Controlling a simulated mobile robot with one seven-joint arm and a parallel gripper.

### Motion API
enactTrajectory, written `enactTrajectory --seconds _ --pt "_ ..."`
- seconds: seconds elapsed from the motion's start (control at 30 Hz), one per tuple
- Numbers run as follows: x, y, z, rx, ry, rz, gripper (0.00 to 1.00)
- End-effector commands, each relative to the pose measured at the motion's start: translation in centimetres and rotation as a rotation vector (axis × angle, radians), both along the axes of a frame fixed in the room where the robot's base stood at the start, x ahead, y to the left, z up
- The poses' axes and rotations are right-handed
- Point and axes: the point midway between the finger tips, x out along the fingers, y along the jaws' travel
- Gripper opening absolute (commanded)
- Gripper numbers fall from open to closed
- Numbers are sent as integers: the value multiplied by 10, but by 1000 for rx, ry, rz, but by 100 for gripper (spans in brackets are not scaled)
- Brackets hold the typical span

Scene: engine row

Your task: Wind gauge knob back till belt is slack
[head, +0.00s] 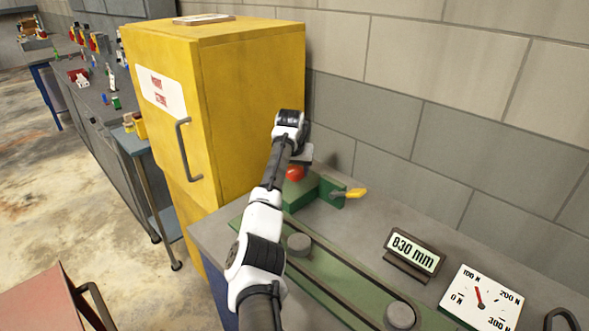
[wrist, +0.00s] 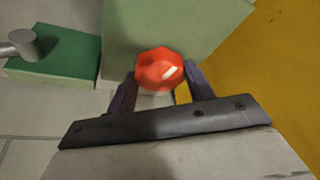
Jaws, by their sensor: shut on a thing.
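The red knob (head: 294,173) sits on the green block (head: 303,190) at the bench's far end, beside the yellow cabinet. In the wrist view my gripper (wrist: 162,85) is shut on the red knob (wrist: 159,69), one finger on each side. In the head view my arm partly hides the knob. The dark belt (head: 330,289) runs around two grey pulleys (head: 299,243) on a green bed; its slackness cannot be told. The white gauge (head: 482,298) has its red needle near 100 N. The display (head: 413,252) reads 830 mm.
A yellow lever (head: 356,193) sticks out from the green block's right side. The yellow cabinet (head: 245,110) stands close to the left of my gripper, and the grey block wall (head: 430,110) is behind. Another bench (head: 95,95) with small items lies further left.

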Motion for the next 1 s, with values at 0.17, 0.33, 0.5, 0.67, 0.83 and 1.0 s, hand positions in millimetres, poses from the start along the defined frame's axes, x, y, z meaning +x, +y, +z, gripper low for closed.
enactTrajectory --seconds 0.17,0.33,0.5,0.67,0.83,1.0 --pt "0 -2 0 -1 0 138 29" --pt "0 -1 0 0 -1 181 29" --pt "0 -1 0 -1 -1 180 29" --pt "0 -1 0 0 -1 178 66" --pt "0 -1 0 -1 -1 177 74" --pt "0 -1 1 -1 -1 177 74"
